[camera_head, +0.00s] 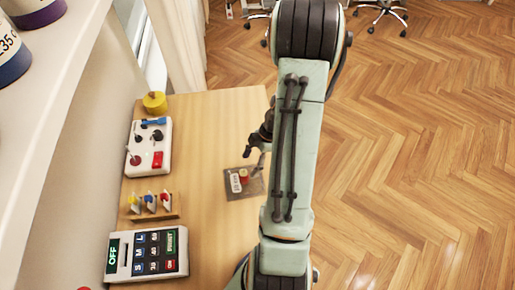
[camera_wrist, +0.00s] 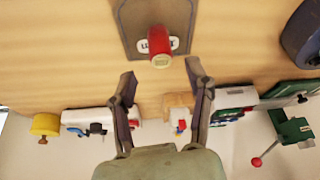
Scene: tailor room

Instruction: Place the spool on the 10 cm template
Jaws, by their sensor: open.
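A small red spool (camera_wrist: 159,50) stands on a grey-brown template plate (camera_wrist: 128,30) in the wrist view, partly covering the plate's white label. The label's text is too small to read surely. In the head view the spool (camera_head: 243,175) and the template (camera_head: 235,190) lie near the table's right side, beside my arm. My gripper (camera_wrist: 160,70) is open and empty in the wrist view. The spool appears just beyond the fingertips, between their lines and not gripped. In the head view my gripper (camera_head: 260,158) is partly hidden by my arm, close to the template.
Along the table's left side are a yellow cylinder (camera_head: 154,104), a white joystick box (camera_head: 149,145), a wooden rack (camera_head: 153,206) with coloured pieces and a white button panel (camera_head: 147,255). A green box (camera_wrist: 295,130) with a red-knobbed lever shows at lower right. The table middle is clear.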

